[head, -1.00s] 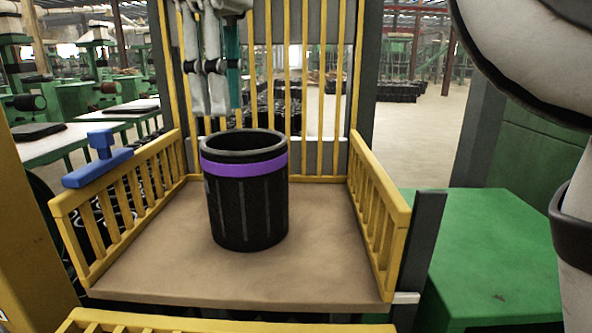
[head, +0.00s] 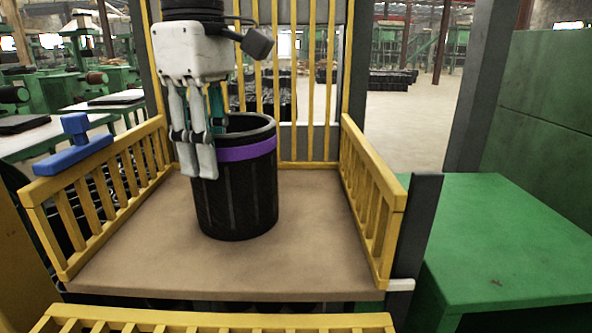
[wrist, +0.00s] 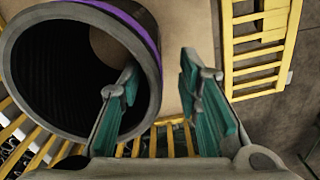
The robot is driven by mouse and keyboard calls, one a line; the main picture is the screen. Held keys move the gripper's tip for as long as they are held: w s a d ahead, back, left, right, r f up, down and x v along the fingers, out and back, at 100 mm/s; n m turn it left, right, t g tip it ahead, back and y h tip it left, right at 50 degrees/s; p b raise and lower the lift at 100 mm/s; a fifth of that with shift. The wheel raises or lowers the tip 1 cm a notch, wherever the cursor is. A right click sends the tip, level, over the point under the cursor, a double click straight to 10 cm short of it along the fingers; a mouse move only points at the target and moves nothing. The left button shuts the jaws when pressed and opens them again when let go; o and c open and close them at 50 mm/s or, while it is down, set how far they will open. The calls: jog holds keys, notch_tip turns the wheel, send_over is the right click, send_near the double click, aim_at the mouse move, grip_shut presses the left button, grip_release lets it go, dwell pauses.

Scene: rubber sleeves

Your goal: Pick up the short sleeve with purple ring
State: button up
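The black ribbed sleeve (head: 243,195) with a purple ring (head: 250,150) near its top stands upright on the brown table, open end up. My gripper (head: 200,150) is at its left side and hides part of its rim. In the wrist view my gripper (wrist: 160,78) is open. One finger shows over the hollow of the sleeve (wrist: 72,10) and the other outside, with the sleeve's wall between them in the picture. I see no grip on the wall; whether either finger touches it cannot be told.
Yellow rails border the brown tabletop (head: 310,235) left, right and behind; another yellow rail (head: 220,322) is at the front. A blue T-shaped piece (head: 82,153) sits by the left rail. A green surface (head: 510,235) lies to the right. The tabletop right of the sleeve is clear.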

aim_at(242, 204)
jog(key=shift+w+a+f, duration=0.1)
jog(key=shift+w+f, duration=0.1)
jog(key=shift+f, duration=1.75)
grip_shut()
jog(key=shift+r, duration=0.1)
